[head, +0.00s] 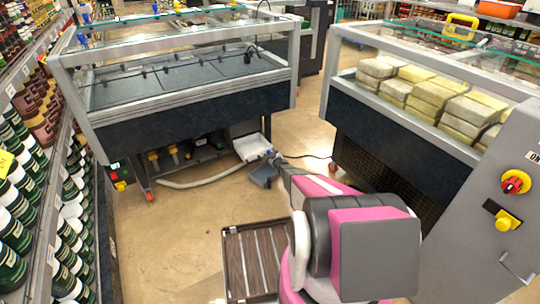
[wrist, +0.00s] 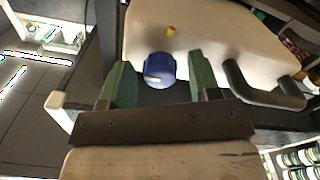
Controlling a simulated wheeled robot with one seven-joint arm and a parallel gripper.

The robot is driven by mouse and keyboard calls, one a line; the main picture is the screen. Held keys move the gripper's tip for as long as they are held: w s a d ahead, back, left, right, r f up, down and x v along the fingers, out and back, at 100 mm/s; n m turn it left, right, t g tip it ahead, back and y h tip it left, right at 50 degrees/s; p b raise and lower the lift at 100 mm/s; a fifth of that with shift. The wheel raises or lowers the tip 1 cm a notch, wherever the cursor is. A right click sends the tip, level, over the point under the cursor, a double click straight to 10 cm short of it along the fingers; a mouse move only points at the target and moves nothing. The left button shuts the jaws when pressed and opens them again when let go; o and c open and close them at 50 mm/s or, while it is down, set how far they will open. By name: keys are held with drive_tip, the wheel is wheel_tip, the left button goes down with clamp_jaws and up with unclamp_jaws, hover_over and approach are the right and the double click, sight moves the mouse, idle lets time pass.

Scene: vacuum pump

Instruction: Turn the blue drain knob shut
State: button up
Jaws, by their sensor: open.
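The blue drain knob (wrist: 158,66) shows in the wrist view as a round blue cap with a pale mark on it. It lies between the two green fingers of my gripper (wrist: 159,75), with gaps visible on both sides. My gripper is open and holds nothing. Whether the knob is level with the fingertips or beyond them is hard to tell. In the head view, my arm reaches low to the open lower part of the left display case (head: 190,123). There the knob is too small to make out clearly.
A dark curved pipe or handle (wrist: 262,92) stands right of the fingers in the wrist view. A small yellow part (wrist: 171,31) is above the knob. In the head view, a white tray (head: 250,147) and pale hose (head: 200,182) lie near my arm. The cheese case (head: 400,145) stands right.

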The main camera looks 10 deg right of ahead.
drive_tip(key=shift+c, duration=0.4)
drive_tip(key=c, duration=0.9)
drive_tip(key=shift+o, duration=0.2)
drive_tip(key=shift+m, duration=0.3)
drive_tip(key=m, duration=0.3)
drive_tip(key=shift+m, duration=0.4)
drive_tip(key=m, duration=1.3)
drive_tip(key=shift+m, duration=0.4)
